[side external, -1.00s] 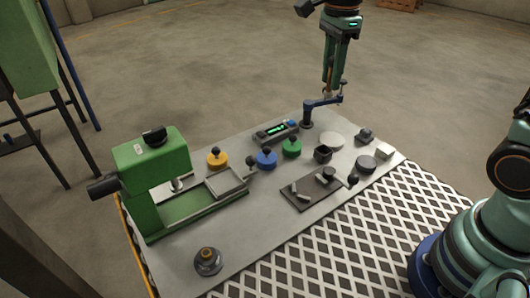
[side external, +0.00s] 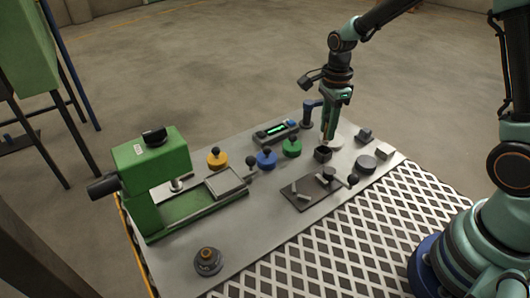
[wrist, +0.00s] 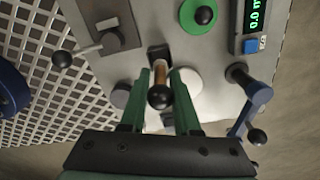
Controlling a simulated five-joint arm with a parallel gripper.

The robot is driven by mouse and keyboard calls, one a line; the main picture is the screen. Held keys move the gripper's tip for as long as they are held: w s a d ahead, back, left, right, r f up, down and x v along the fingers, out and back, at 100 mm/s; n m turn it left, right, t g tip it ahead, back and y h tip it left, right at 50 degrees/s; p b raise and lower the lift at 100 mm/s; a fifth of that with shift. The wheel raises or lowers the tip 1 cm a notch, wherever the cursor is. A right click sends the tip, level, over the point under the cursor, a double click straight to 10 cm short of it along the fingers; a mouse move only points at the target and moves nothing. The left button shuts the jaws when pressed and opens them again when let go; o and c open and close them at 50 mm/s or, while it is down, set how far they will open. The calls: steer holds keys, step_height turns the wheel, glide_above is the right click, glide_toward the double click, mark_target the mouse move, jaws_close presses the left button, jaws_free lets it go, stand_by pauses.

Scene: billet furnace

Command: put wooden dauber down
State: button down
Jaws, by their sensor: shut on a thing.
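My gripper (side external: 329,128) is shut on the wooden dauber, pointing down over the right part of the bench plate. In the wrist view the dauber (wrist: 160,78) shows as a brown wooden stick with a dark ball end (wrist: 160,97) towards the camera, between the green fingers (wrist: 159,80). Its far end points at the small black pot (wrist: 159,54), which also stands just below the fingers in the side view (side external: 322,154). I cannot tell whether the dauber's tip is inside the pot or above it.
A blue crank (side external: 309,108) stands close behind my gripper. A pale round disc (wrist: 188,80) and a dark round puck (side external: 366,163) are near the pot. Green (side external: 291,147), blue (side external: 266,160) and yellow (side external: 217,160) discs with knobs lie left. A green press (side external: 150,170) stands far left.

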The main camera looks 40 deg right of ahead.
mark_target(325, 141)
steer(key=shift+f, duration=2.2)
steer(key=shift+f, duration=0.1)
steer(key=c, duration=0.6)
jaws_free()
steer(key=shift+c, duration=0.2)
